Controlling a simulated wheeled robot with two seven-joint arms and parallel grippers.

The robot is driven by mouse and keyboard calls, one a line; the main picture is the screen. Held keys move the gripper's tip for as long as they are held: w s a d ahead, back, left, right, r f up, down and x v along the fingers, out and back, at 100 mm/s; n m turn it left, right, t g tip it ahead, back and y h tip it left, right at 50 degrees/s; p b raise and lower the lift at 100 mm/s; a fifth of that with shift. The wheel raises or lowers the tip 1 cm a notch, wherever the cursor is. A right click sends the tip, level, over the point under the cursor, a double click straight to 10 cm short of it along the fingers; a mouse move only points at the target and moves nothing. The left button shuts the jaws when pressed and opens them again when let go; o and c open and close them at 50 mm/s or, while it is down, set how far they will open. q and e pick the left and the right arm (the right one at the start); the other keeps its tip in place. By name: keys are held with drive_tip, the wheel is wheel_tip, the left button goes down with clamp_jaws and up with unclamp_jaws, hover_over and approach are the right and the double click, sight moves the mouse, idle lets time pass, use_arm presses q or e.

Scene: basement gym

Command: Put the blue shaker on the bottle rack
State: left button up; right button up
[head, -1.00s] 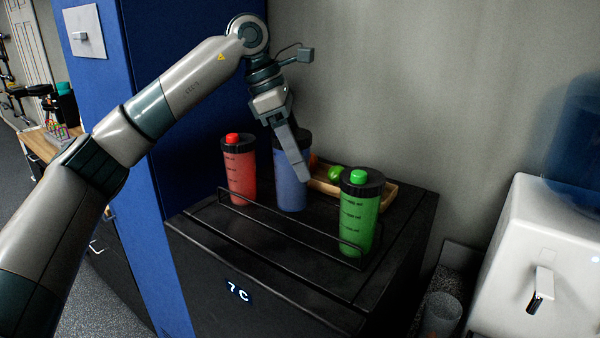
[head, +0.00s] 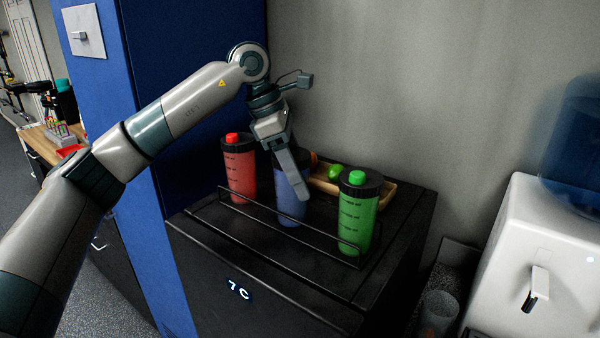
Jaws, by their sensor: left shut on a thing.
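The blue shaker (head: 289,208) stands upright, or nearly so, between the red shaker (head: 241,175) and the green shaker (head: 355,218), roughly in line with them. My left gripper (head: 303,193) reaches down from above and is shut on the blue shaker, hiding much of its lid and right side. The bottle rack (head: 276,233) is a low black wire frame on top of the black fridge, with its front rail before the shakers. I cannot tell whether the blue shaker's base touches the rack's floor. My right gripper is not in view.
A blue locker (head: 150,230) stands at left, close to my left arm. A white water dispenser (head: 535,235) stands at right.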

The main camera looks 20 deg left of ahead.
use_arm(q)
drive_tip(key=shift+f, duration=0.1)
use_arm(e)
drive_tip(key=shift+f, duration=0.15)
use_arm(q)
drive_tip(key=o, duration=1.8)
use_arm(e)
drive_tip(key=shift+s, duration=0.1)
use_arm(q)
drive_tip(key=b+v, duration=0.2)
drive_tip(key=v, duration=0.5)
drive_tip(key=shift+a+r, duration=0.15)
drive_tip(key=shift+r, duration=0.2)
drive_tip(key=v, duration=0.3)
drive_tip(key=shift+r+b, duration=0.25)
drive_tip(key=shift+b, duration=0.1)
drive_tip(key=shift+a+r, duration=0.2)
drive_tip(key=shift+r, duration=0.2)
drive_tip(key=shift+s, duration=0.1)
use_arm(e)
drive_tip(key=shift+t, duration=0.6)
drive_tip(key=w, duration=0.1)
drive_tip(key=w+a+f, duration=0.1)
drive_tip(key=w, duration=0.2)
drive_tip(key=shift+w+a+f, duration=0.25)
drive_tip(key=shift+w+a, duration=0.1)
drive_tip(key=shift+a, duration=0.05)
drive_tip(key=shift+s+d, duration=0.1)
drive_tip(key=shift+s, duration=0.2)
